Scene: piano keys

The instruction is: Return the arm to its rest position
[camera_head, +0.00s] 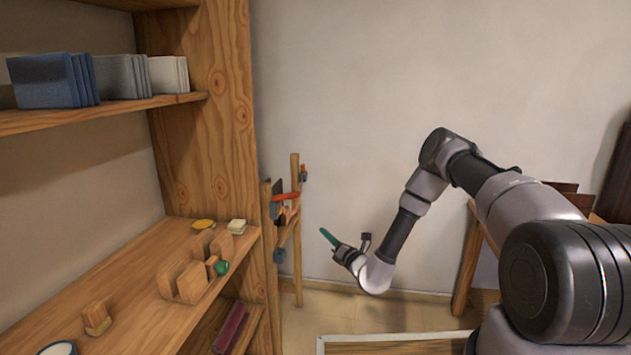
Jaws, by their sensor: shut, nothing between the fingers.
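My arm reaches in from the right, bends at a raised elbow and comes down to the wrist near the middle of the view. My gripper (329,237) is at its end, with teal fingers pointing up and to the left. The fingers are shut together with nothing between them. The gripper is in free air in front of the pale wall, to the right of the wooden shelf unit (222,120) and apart from it.
The shelf holds wooden blocks (193,282), a green ball (222,268) and blue folded stacks (45,82). A wooden rack (296,225) with tools stands beside it. A wooden-legged table (468,262) is behind my arm. A pale-edged frame (390,338) lies low in front.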

